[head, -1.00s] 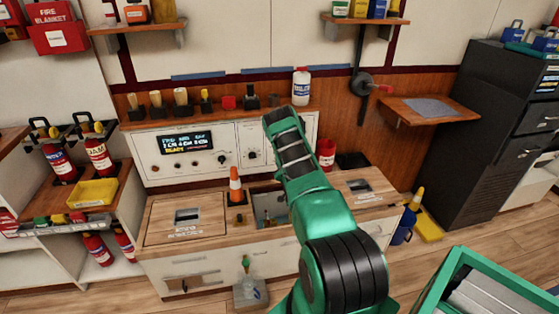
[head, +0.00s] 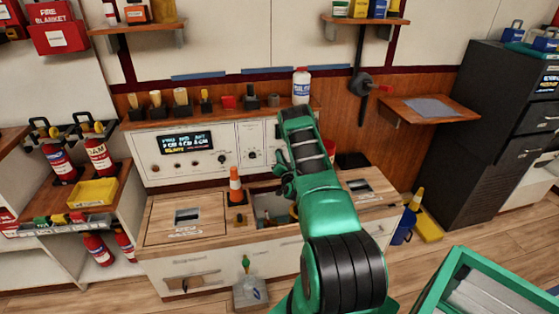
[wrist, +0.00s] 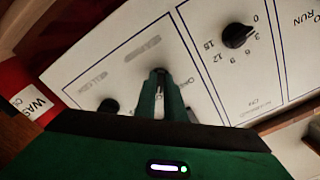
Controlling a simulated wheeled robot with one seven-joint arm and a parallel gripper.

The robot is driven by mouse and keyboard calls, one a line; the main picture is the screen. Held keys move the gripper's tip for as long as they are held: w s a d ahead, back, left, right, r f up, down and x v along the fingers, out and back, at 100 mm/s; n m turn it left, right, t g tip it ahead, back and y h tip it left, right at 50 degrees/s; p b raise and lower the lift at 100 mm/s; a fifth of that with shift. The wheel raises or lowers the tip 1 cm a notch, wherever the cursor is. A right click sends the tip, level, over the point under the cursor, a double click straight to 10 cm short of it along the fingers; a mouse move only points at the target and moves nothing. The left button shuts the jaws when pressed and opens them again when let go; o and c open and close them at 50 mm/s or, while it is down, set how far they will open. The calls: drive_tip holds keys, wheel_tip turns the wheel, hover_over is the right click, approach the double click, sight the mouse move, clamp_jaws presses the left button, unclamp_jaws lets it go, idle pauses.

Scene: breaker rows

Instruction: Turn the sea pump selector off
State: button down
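The white control panel (wrist: 205,95) fills much of the wrist view, tilted. My gripper (wrist: 161,76) points at a section framed in blue lines, its two fingers close together. Its dark tips are at or just in front of the panel. I cannot tell if a selector knob is between or behind them. A black knob (wrist: 108,106) sits in the same section, left of my fingers. Another black knob (wrist: 237,35), with a 0 to 15 scale, is in the neighbouring section. The sea pump label is not readable. In the head view my arm hides the panel's right part.
The panel's display (head: 187,142) and dial knob (head: 252,155) show left of my arm. An orange cone (head: 236,186) stands on the counter (head: 165,238) below. A white bottle (head: 301,86) and small holders stand on the ledge above. A red item (wrist: 22,95) is close beside the panel.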

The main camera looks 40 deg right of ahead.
drive_tip(key=shift+n, duration=0.3)
drive_tip(key=shift+s+d+f+n, duration=0.1)
drive_tip(key=shift+n, duration=2.45)
drive_tip(key=shift+s+a+f+n, duration=0.1)
drive_tip(key=shift+s+n, duration=0.05)
drive_tip(key=shift+n, duration=2.45)
drive_tip(key=shift+s+d+f+n, duration=0.1)
drive_tip(key=shift+n, duration=2.45)
drive_tip(key=c, duration=1.8)
unclamp_jaws()
drive_tip(key=shift+c, duration=0.2)
drive_tip(key=shift+w+r, duration=0.1)
